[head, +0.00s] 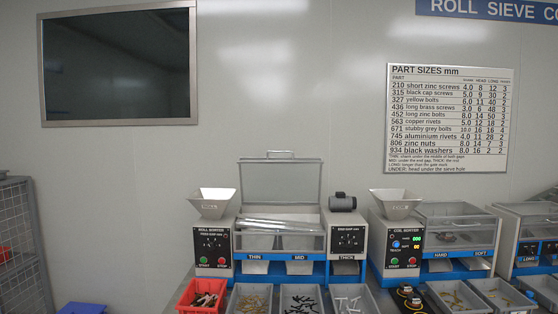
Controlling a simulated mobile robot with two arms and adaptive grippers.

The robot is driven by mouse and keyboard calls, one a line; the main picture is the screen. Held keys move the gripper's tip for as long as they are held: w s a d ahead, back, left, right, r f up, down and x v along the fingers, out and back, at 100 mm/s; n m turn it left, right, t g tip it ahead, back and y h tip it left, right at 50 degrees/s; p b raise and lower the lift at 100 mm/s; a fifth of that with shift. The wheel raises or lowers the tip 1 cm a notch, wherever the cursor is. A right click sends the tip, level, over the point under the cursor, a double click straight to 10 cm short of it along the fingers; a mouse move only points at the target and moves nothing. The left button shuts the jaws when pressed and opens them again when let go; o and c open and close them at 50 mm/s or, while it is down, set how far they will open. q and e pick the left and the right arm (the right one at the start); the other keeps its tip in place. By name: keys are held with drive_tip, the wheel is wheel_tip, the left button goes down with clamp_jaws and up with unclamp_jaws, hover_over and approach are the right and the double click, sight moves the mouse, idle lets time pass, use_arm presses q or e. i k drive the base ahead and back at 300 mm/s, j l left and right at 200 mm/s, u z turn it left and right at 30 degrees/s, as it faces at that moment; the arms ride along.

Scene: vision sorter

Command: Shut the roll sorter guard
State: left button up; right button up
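The roll sorter (213,245) stands on the bench in the middle of the head view, labelled "ROLL SORTER" on its left panel. Its clear guard (280,182) is raised and stands upright behind the rolls, with a handle (281,153) along its top edge. The metal rolls (278,225) lie uncovered below it, above the chutes marked THIN, MID and THICK. Neither of my grippers is in view.
A coil sorter (403,245) stands close on the right, with another machine (530,240) beyond it. A red bin (202,296) and several trays of parts (249,299) line the bench front. A wire rack (17,245) is at far left.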

sight(239, 162)
drive_tip(key=i+j+z, duration=0.2)
drive_tip(key=i+j, duration=0.15)
drive_tip(key=j, duration=0.3)
drive_tip(key=i+j, duration=0.15)
drive_tip(key=j, duration=0.2)
drive_tip(key=i+j+z, duration=0.15)
drive_tip(key=j, duration=0.2)
drive_tip(key=i+j+z, duration=0.1)
drive_tip(key=j, duration=0.25)
drive_tip(key=i, duration=0.05)
